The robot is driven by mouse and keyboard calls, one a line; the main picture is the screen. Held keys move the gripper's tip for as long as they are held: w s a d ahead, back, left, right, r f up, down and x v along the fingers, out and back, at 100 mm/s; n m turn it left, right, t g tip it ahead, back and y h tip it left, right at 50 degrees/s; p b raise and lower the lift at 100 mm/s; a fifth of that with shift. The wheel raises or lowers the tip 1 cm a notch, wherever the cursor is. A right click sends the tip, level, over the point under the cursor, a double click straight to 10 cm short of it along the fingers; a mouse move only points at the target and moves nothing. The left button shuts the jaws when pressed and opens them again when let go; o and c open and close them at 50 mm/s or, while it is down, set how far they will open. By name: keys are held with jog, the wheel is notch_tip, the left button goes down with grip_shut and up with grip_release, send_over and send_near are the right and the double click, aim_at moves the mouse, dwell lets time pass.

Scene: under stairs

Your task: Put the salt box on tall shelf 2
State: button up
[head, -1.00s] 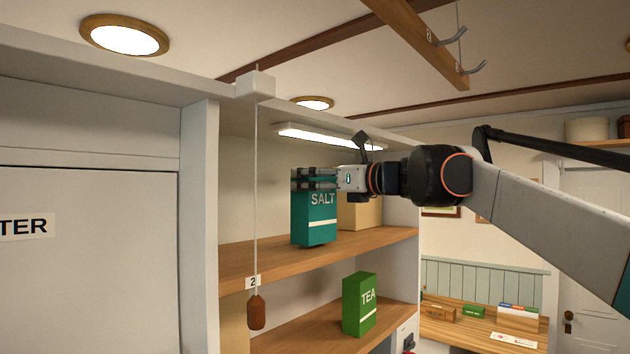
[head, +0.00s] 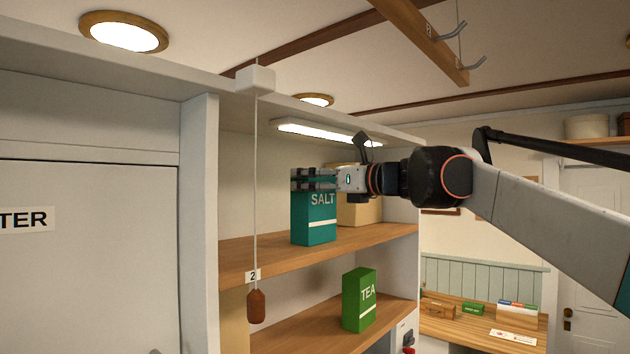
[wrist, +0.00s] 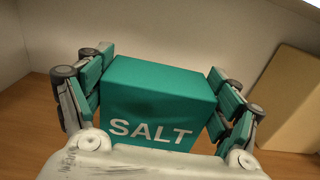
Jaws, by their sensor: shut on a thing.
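The salt box (head: 314,220) is teal with white SALT lettering and stands upright. My gripper (head: 314,179) is shut on its top part, with a finger on each side. The wrist view shows the salt box (wrist: 155,100) between both finger pads (wrist: 160,104).
A tan box (head: 360,209) stands behind and right of the salt box. A green TEA box (head: 359,300) is on the shelf below. A pull cord with a wooden handle (head: 256,306) hangs in front. The upper shelf's left part is bare. A lamp (head: 325,132) is overhead.

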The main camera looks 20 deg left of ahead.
jog(key=o, duration=1.8)
jog(key=shift+o, duration=0.2)
